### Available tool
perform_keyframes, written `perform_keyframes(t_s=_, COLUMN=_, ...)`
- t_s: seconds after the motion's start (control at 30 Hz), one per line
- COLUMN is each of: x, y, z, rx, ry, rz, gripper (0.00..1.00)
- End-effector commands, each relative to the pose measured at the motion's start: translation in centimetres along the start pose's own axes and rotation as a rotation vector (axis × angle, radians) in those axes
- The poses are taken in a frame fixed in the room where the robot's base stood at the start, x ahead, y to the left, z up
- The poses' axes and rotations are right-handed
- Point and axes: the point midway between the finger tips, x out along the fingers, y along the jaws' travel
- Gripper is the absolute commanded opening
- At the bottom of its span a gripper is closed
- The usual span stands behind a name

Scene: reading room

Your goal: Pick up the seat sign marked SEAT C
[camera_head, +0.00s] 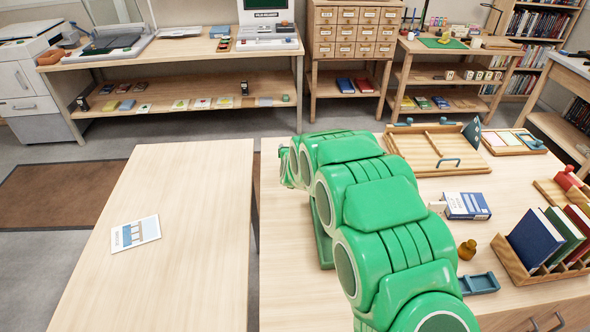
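Several small white signs (469,75) with dark marks stand in a row on the middle shelf of the wooden table at the back right. The marks are too small to read, so I cannot tell which one, if any, is SEAT C. My green arm rises from the bottom and bends over the near right table. My gripper is not visible; the arm's end is hidden behind its own links. The signs are far from the arm.
A mostly bare table (185,200) with a printed card (136,234) stands at the left. The right table holds a wooden tray (437,150), a blue box (466,206) and a book rack (545,272). Open grey floor lies before the back furniture. A drawer cabinet (353,35) stands behind.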

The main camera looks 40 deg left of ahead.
Motion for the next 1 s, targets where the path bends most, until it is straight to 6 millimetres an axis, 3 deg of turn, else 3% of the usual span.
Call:
perform_keyframes(t_s=0.3, x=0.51, y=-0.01, z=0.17, rx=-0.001, ry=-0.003, rz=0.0, gripper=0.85)
perform_keyframes(t_s=0.8, x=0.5, y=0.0, z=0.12, rx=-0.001, ry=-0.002, rz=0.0, gripper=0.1)
perform_keyframes(t_s=1.0, x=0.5, y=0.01, z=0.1, rx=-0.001, ry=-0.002, rz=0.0, gripper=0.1)
